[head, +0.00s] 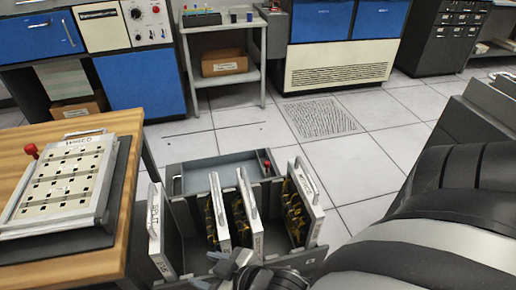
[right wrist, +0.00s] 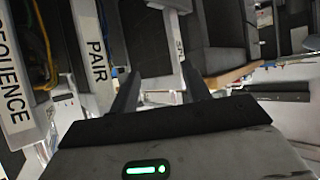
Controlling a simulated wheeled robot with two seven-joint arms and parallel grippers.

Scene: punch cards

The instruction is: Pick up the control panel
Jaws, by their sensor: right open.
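Several white-edged control panels with top handles and yellow wiring stand upright in a grey rack (head: 215,176) in the head view. The leftmost is the SPLIT panel (head: 156,240); two stand mid-rack and one more (head: 307,196) at the right. Another panel, marked WIRED (head: 62,180), lies in a tilted holder on the wooden table. My right gripper (head: 222,268) is in front of the rack, low in the view. In the right wrist view its fingers (right wrist: 160,90) are apart with no panel clearly between them. The PAIR panel (right wrist: 96,65) and SEQUENCE panel (right wrist: 12,90) show to their left.
The wooden table (head: 110,262) stands left, close to the rack. A red-knobbed lever (head: 31,150) sits by the holder. Blue cabinets (head: 140,82) and a grey trolley (head: 222,70) stand behind. Tiled floor (head: 375,150) is clear between the rack and the cabinets.

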